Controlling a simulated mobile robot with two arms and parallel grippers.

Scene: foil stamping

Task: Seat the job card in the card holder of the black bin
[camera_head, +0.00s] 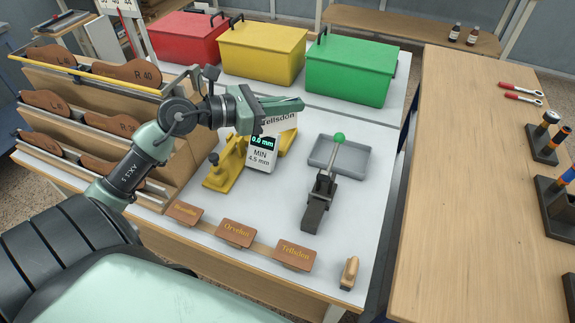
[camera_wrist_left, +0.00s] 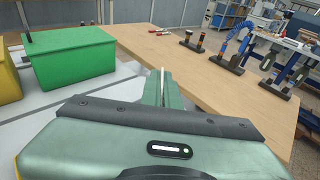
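My left gripper (camera_head: 290,104) is above the white worktable and looks shut on a white job card (camera_head: 284,122) marked "Tellsdon". The card hangs just below the fingers, its upper part hidden by them. In the left wrist view the fingers (camera_wrist_left: 162,88) are close together with a thin pale edge between them, seen edge-on. No black bin or card holder can be made out; the bins in view are red (camera_head: 185,38), yellow (camera_head: 262,52) and green (camera_head: 350,70). My right gripper is not in view.
Below the gripper stands a yellow gauge (camera_head: 222,172) with a display. A green-knobbed lever press (camera_head: 318,200) and grey tray (camera_head: 350,160) are right of it. Name-stamped leather tags (camera_head: 293,255) lie in front. A wooden rack (camera_head: 110,100) is left; a wooden bench (camera_head: 470,200) is right.

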